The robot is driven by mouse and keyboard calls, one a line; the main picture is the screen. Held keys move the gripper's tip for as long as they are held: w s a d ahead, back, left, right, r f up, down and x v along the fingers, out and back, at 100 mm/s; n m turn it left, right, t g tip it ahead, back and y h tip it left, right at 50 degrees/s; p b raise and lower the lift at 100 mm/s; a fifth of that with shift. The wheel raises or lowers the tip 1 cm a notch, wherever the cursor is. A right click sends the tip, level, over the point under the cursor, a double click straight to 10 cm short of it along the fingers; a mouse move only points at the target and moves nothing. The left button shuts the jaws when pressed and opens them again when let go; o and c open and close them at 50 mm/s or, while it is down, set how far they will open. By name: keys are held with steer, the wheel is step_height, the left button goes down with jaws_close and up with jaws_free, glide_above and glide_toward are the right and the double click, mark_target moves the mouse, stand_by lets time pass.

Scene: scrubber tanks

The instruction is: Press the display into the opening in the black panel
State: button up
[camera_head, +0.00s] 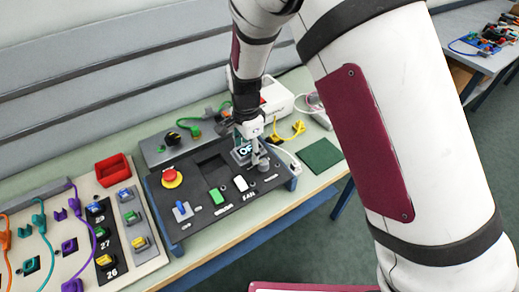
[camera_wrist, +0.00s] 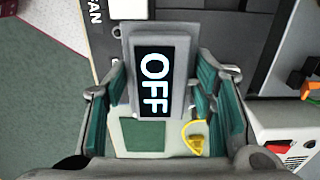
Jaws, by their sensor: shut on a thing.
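The display (camera_wrist: 150,75) is a grey-framed block with a black screen reading OFF. My gripper (camera_head: 252,152) is shut on it, with the teal-padded fingers (camera_wrist: 160,90) at its two sides in the wrist view. In the head view the display (camera_head: 242,152) is tilted, over the back right part of the black panel (camera_head: 200,212). The square opening (camera_head: 212,172) is in the panel's upper middle, left of the display, and looks empty. Whether the display touches the panel I cannot tell.
The panel carries a red mushroom button (camera_head: 172,178), a blue switch (camera_head: 182,210), a green rocker (camera_head: 216,196) and a white rocker (camera_head: 240,183). A green mat (camera_head: 321,155) lies right of it. A yellow connector (camera_head: 298,127) and white box (camera_head: 276,97) stand behind.

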steer(key=w+a+b, duration=0.1)
steer(key=a, duration=0.9)
stand_by(1.0)
steer(key=shift+w+a+b, duration=0.1)
steer(key=shift+a+b, duration=0.25)
steer(key=shift+a, duration=0.65)
steer(key=shift+f, duration=0.1)
steer(key=shift+f+b, duration=0.3)
steer(key=shift+f, duration=2.45)
